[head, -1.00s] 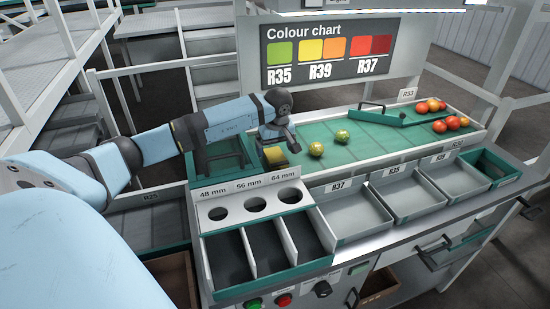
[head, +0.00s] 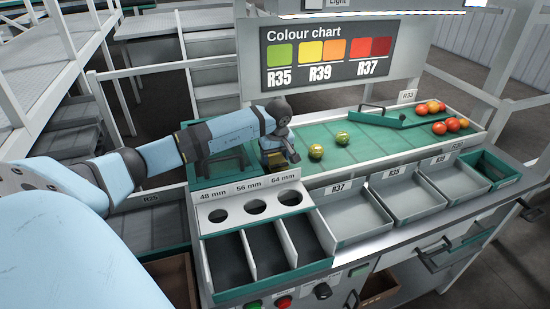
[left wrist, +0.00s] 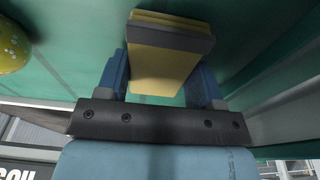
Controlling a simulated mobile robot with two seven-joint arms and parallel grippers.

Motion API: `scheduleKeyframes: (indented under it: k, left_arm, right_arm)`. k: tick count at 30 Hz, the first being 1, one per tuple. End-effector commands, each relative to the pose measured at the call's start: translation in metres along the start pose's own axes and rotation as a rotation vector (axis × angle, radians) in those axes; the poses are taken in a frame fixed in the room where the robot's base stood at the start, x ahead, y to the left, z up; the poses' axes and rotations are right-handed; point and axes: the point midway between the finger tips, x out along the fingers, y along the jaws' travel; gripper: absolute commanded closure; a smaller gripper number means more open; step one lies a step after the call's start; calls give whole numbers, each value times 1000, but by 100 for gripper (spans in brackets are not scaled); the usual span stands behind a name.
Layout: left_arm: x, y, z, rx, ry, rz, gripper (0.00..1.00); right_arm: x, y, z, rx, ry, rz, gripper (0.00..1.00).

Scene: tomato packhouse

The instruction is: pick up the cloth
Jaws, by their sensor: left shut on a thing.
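The folded yellow cloth (head: 278,168), with a grey band, is at the left end of the green sorting bed (head: 345,150), partly hidden by my left gripper (head: 276,154). In the left wrist view the cloth (left wrist: 165,68) lies between the two blue fingers of my left gripper (left wrist: 160,80), which is shut on it. I cannot tell whether the cloth is clear of the bed surface. My right gripper is not in view.
Two greenish-yellow tomatoes (head: 316,151) (head: 342,138) lie just right of the cloth. Red and orange tomatoes (head: 438,127) sit at the far right. The sizing panel (head: 225,214) with three holes stands in front, beside grey trays (head: 350,217). The colour chart (head: 328,54) stands behind.

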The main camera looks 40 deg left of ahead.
Motion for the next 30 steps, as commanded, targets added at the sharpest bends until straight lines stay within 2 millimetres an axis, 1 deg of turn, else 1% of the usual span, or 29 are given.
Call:
scheduleKeyframes:
  k: [5, 8, 11, 21, 27, 30]
  left_arm:
    - [-13, 0, -3, -1, 3, 2, 62]
    - [-27, 0, -5, -1, 3, 3, 62]
    - [-46, 1, -8, 0, 4, 3, 62]
    - [-130, 1, -20, 0, 3, 4, 62]
    - [-168, 0, -26, -1, 2, 3, 62]
    - [-181, 0, -28, 0, 1, 2, 62]
  right_arm:
    - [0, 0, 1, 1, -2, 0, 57]
    - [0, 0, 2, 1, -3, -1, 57]
    - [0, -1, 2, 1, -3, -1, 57]
    - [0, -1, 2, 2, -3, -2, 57]
    - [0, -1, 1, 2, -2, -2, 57]
    - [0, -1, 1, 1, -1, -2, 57]
